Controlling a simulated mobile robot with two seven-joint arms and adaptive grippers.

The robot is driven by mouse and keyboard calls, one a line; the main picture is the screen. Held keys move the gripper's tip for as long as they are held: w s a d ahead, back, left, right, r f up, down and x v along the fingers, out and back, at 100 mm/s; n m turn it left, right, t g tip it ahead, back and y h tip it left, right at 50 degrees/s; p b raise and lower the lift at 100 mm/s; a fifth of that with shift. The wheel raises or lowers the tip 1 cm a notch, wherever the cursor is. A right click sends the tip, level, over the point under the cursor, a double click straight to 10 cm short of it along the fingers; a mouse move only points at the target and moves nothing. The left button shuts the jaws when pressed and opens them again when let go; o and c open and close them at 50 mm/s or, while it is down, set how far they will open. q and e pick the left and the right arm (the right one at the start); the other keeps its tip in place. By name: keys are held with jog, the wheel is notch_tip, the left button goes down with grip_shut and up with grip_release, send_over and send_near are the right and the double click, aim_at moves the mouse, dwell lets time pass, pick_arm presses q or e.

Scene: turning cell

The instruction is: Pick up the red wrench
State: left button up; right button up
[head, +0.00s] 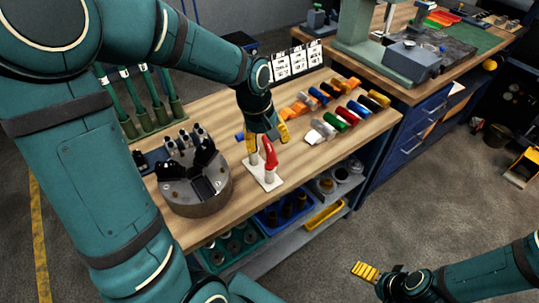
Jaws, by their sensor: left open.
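A red, curved, upright piece (269,153), which I take for the red wrench, stands on a small white plate (262,184) near the front edge of the wooden bench. My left gripper (267,138) is open and points down just above and behind it. Its yellow fingertips show on either side of the red piece's top; I cannot tell whether they touch it. My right gripper (375,274) is low at the bottom right, away from the bench. One yellow finger pad shows, and its opening is unclear.
A round chuck (196,195) with black jaws stands left of the plate. Several coloured cylinders (333,122) lie to the right on the bench. Green upright tools (150,97) stand at the back left. Bins (290,213) sit on the shelf below.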

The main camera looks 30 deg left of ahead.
aim_at(269, 149)
pick_arm(q)
jog(key=f, duration=0.3)
jog(key=f+b, duration=0.1)
jog(key=shift+w+d+f, duration=0.1)
jog(key=shift+w+f, duration=0.25)
grip_shut()
